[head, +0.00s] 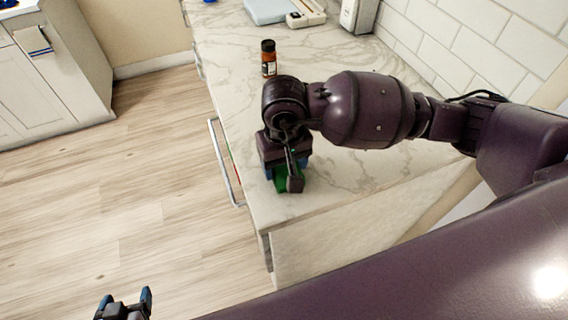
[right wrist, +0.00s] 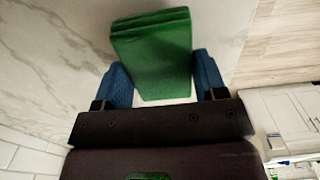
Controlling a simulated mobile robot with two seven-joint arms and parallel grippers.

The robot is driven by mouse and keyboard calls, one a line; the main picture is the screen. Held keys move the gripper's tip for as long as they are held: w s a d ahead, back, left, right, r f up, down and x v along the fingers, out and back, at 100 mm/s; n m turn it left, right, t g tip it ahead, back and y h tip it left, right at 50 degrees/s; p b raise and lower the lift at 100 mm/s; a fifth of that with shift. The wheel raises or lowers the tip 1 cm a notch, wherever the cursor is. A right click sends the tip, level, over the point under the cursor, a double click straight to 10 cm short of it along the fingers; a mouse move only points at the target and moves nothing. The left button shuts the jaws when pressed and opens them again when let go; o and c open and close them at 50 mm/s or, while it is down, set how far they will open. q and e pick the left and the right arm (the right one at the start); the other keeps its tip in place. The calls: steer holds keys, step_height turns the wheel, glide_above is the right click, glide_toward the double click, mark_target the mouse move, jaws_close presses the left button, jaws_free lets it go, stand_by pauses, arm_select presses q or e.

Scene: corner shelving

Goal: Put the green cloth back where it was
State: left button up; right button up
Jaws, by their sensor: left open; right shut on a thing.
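The green cloth (head: 281,181) is a thick folded block, mostly hidden in the head view under my right gripper (head: 287,178). In the right wrist view the cloth (right wrist: 152,52) sits between the two blue fingers of the right gripper (right wrist: 161,68), which is shut on it. The cloth is over the near left end of the marble counter (head: 330,200); whether it touches the top, I cannot tell. My left gripper (head: 124,304) is open and empty, low over the floor at the bottom left.
A brown bottle (head: 268,59) stands on the counter just beyond the right gripper. A metal bar handle (head: 223,160) juts from the counter's left side. A blue-grey item (head: 270,10) and a small white device (head: 306,14) lie farther back. The floor at left is clear.

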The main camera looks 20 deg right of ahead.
mark_target(284, 166)
steer(key=shift+f, duration=0.45)
steer(key=shift+f, duration=0.15)
steer(key=o, duration=0.9)
steer(key=shift+r, duration=0.25)
step_height(284, 166, up, 12)
steer(key=shift+s+f, duration=0.1)
